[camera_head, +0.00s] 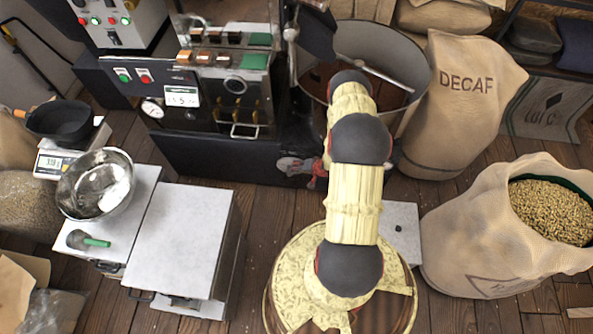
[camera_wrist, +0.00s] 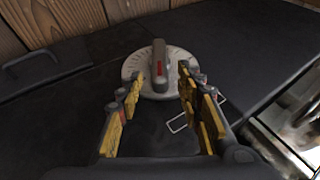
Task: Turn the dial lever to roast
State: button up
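In the wrist view, a round pale dial plate (camera_wrist: 132,68) with small markings sits on a dark panel. Its grey lever (camera_wrist: 158,58) stands at the middle and points roughly toward the top of the picture. A small red mark shows near it; the lettering is too small to read. My gripper (camera_wrist: 162,88) is open, with its yellow-padded fingers spread on either side of the dial's near edge. The lever is between and just beyond the fingertips, and I see no grip on it. In the head view my arm hides much of this area, and I cannot make out the dial.
The dark roaster (camera_head: 215,160) with buttons and a gauge stands behind, beside a round drum (camera_head: 405,50). A decaf sack (camera_head: 465,110) and an open bean sack (camera_head: 480,235) are at right. A white cabinet (camera_head: 180,235) and a steel bowl (camera_head: 95,183) are at left.

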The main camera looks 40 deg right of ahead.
jog(key=shift+b+x, duration=0.85)
jog(key=shift+x, duration=1.5)
jog(key=shift+d, duration=0.1)
jog(key=c, duration=0.4)
grip_shut()
